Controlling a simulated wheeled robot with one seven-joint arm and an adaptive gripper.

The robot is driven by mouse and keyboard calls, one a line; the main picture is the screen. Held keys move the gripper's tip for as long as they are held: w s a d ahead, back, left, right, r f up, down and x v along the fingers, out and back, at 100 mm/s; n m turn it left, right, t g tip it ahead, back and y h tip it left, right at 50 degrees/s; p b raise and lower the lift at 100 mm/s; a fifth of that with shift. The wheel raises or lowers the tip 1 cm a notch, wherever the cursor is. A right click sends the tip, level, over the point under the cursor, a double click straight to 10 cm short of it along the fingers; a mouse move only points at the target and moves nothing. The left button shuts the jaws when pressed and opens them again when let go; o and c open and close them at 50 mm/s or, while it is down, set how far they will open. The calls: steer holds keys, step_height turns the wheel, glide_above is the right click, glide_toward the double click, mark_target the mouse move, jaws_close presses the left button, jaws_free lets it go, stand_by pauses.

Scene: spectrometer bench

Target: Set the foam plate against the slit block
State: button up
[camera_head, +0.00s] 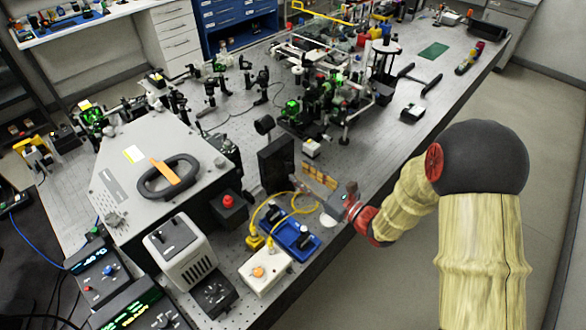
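My gripper (340,203) is at the end of my arm, low over the front edge of the bench at the picture's middle. It is small and dark here, and I cannot tell whether its fingers are open or shut. A tan panel with a grid pattern (319,175) is just left of and behind it; it may be the foam plate, but I cannot be sure. A dark upright block (275,164) is further left, possibly the slit block; no slit is visible. I cannot tell whether the panel and the block touch.
A blue tray (296,240) and yellow cables (264,213) lie left of my gripper. A white box with an orange knob (264,271) is nearer. The large grey spectrometer housing (137,199) fills the left. Optical mounts (325,98) crowd the bench behind.

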mark_target(290, 167)
steer(key=shift+x, duration=2.15)
jaws_close()
